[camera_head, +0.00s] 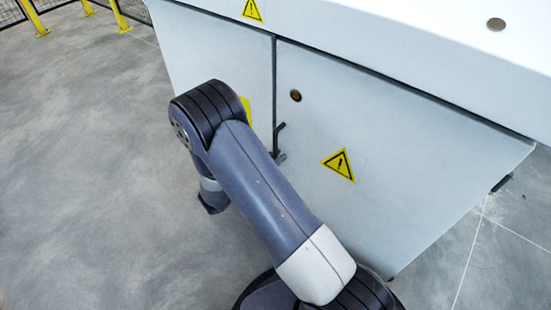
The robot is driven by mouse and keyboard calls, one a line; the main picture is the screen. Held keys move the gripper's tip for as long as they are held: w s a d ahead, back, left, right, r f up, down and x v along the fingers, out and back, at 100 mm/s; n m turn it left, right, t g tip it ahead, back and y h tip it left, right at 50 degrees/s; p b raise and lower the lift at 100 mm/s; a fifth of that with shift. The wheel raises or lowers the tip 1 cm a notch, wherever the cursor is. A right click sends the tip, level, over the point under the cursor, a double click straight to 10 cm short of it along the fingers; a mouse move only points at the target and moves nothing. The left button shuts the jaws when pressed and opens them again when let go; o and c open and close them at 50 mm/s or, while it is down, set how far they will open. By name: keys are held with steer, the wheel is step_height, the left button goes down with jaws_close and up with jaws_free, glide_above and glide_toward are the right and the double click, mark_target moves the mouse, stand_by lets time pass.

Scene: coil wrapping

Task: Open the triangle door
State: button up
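The right door (400,140) of a pale grey cabinet carries a yellow triangle warning sign (339,165) and a small round lock (295,96). It looks closed, flush along the dark vertical seam to the left panel (215,60). A dark hooked piece (278,140) shows at that seam, just beyond my arm; I cannot tell whether it is a door handle or part of my gripper. My arm (255,190) rises from the bottom and bends down at the left panel. My gripper is not clearly seen; the arm hides that area.
The left panel has another yellow sign (246,110), mostly hidden by my arm. A white top (420,35) overhangs the doors. Grey floor (80,190) is open at the left. Yellow posts (35,18) and mesh fencing stand at the back left.

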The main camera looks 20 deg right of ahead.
steer(key=shift+d, duration=0.1)
steer(key=shift+c, duration=0.4)
jaws_close()
